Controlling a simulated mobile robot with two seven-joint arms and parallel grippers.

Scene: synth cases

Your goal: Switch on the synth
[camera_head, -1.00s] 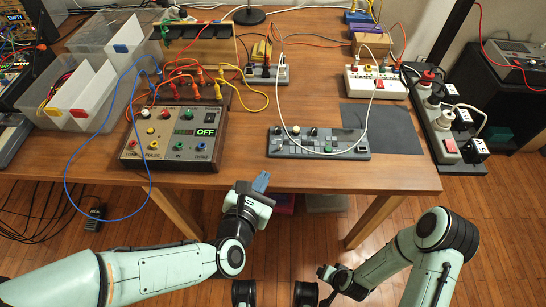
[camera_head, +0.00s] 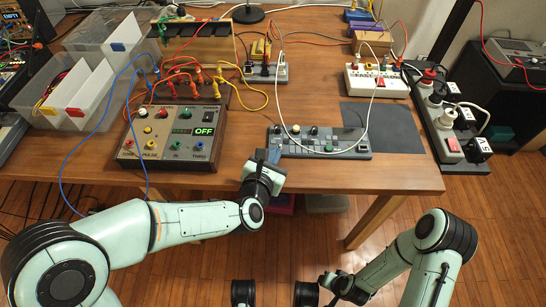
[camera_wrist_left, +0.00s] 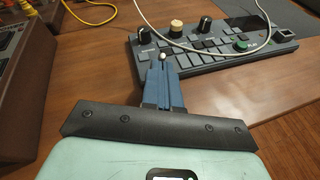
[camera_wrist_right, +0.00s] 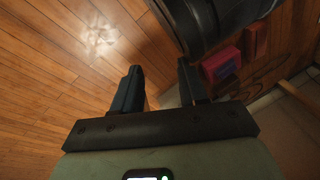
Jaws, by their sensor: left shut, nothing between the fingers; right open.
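A brown-sided synth box (camera_head: 170,164) stands on the left of the table, with coloured buttons and a display reading OFF (camera_head: 204,132). A flat grey control unit (camera_head: 350,153) with knobs and small keys lies to its right; it also shows in the left wrist view (camera_wrist_left: 232,54). My left gripper (camera_head: 273,156) is shut and empty at the grey unit's front left corner. In the left wrist view its blue fingertips (camera_wrist_left: 163,64) are at a small white-tipped part (camera_wrist_left: 163,56); I cannot tell whether they touch it. My right gripper (camera_wrist_right: 158,85) is open and empty, below the table.
Red and yellow cables (camera_head: 196,72) rise behind the brown box. A white cable (camera_head: 362,125) loops over the grey unit. A dark mat (camera_head: 395,132) and a power strip (camera_head: 440,125) lie to the right. Bare tabletop (camera_head: 350,178) runs along the front edge.

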